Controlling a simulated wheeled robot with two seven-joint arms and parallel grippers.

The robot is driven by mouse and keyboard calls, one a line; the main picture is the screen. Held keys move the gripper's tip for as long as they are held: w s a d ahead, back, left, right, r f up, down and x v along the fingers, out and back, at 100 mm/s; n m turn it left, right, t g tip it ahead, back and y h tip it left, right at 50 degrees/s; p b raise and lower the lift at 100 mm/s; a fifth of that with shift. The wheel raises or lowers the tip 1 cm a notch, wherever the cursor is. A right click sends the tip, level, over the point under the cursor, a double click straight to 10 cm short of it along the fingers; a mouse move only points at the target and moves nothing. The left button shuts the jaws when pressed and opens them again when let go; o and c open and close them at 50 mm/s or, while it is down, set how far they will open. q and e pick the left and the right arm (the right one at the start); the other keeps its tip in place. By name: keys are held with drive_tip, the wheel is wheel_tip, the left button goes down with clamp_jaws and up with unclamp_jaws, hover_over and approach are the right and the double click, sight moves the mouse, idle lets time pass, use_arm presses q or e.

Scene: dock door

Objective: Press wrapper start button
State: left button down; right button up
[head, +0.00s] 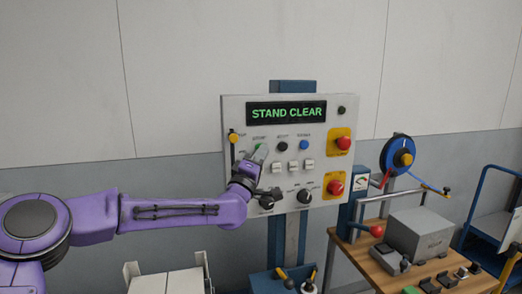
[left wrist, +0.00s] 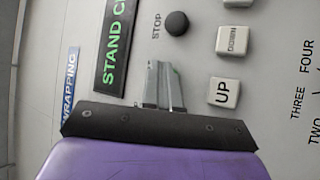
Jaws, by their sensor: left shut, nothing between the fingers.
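The control panel (head: 231,185) hangs on a blue post, and its display (head: 286,113) reads STAND CLEAR in green. My left gripper (head: 262,151) is shut and empty, its fingertips at the green button (head: 257,147) in the panel's upper left. In the left wrist view, the shut fingers (left wrist: 164,82) cover nearly all of this button; only a green sliver shows beside the tips. I cannot tell whether they touch it. The black STOP button (left wrist: 177,23) is next to it, and it also shows in the head view (head: 282,146). My right gripper is out of view.
The panel also has a blue button (head: 304,145), white UP (left wrist: 224,92) and DOWN (left wrist: 231,41) keys, a yellow-knobbed lever (head: 233,137), dark knobs (head: 304,196) and two red mushroom buttons (head: 343,143) (head: 335,187). A wooden bench (head: 372,262) with a grey box (head: 419,232) stands at right.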

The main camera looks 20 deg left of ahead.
use_arm(q)
drive_tip(key=shift+s+d, duration=0.35)
drive_tip(key=shift+s, duration=0.3)
drive_tip(key=shift+b, duration=0.3)
